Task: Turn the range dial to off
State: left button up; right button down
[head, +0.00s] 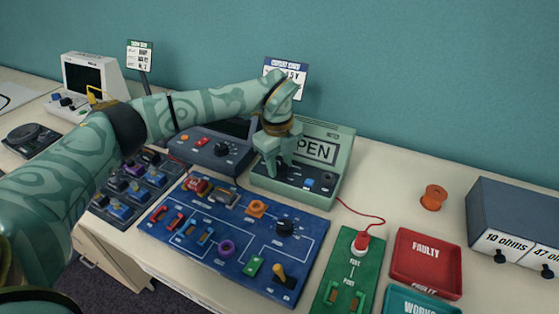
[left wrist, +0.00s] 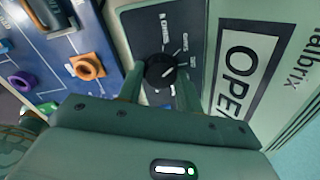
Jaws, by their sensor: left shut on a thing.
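The pale green bench meter (head: 341,134) stands on the table with its display (left wrist: 244,65) reading OPEN. Its black range dial (left wrist: 160,69) sits on the dark front panel, with small white labels around it in the left wrist view. A light pointer mark shows on the dial, but I cannot surely tell which label it meets. My left gripper (head: 279,170) reaches down over the panel and hides the dial in the head view. In the left wrist view its fingers (left wrist: 160,82) stand on either side of the dial, shut on it. My right gripper is out of view.
A blue circuit board (head: 205,259) lies in front of the meter. A green probe board (head: 340,282) with a red plug and lead, a red FAULTY tray (head: 427,264) and an orange spool (head: 434,197) are to the right. Another dark instrument (head: 212,150) stands left of the meter.

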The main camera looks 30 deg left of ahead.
pick_arm(q)
jog(key=m+p, duration=0.2)
jog(key=p, duration=0.1)
jog(key=shift+r+m, duration=0.3)
jog(key=shift+f+m+p, duration=0.1)
jog(key=shift+m+p, duration=0.7)
jog(key=shift+m, duration=0.2)
jog(key=shift+w+f+m+p, duration=0.1)
jog(key=shift+m+p, duration=0.4)
jog(key=shift+m, duration=0.3)
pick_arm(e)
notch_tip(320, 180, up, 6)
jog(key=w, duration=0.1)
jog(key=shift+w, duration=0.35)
pick_arm(q)
jog(key=o, duration=1)
notch_tip(320, 180, up, 16)
jog(key=p, duration=0.3)
jog(key=shift+s+a, duration=0.3)
jog(key=shift+a, duration=0.1)
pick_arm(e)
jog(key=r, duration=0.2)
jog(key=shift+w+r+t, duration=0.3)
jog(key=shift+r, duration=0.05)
